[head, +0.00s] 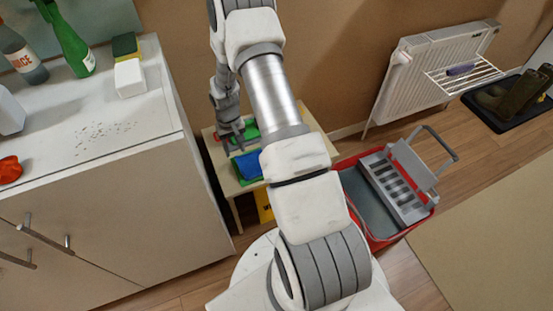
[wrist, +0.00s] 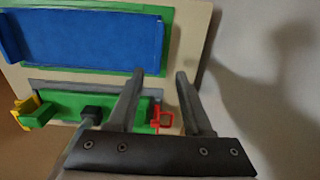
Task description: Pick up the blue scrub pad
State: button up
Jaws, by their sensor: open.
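A blue, flat, rectangular thing, which looks like the scrub pad (head: 249,165), lies on a green piece on the small light-wood table (head: 313,126). In the wrist view the blue pad (wrist: 90,40) fills the upper left, with a green border showing around it. My gripper (head: 232,141) is above the table, just behind the pad in the head view. In the wrist view my gripper (wrist: 160,73) is open with nothing between its fingers. Its fingertips are near the pad's lower right corner; I cannot tell their height above it. My arm hides part of the table.
A green item (wrist: 65,105) with black, yellow and red parts lies beside the pad, partly under the left finger. A white counter (head: 130,115) with bottles stands left. A red bucket (head: 385,240) with a grey wringer stands right of the table. A wall is close behind.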

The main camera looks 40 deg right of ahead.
aim_at(239, 163)
jog(key=f+b, duration=0.1)
jog(key=f, duration=0.3)
jog(key=f+b, duration=0.1)
jog(key=f, duration=0.2)
jog(key=shift+s+d+b, duration=0.1)
jog(key=shift+s+b, duration=0.2)
jog(key=shift+s, duration=0.05)
grip_shut()
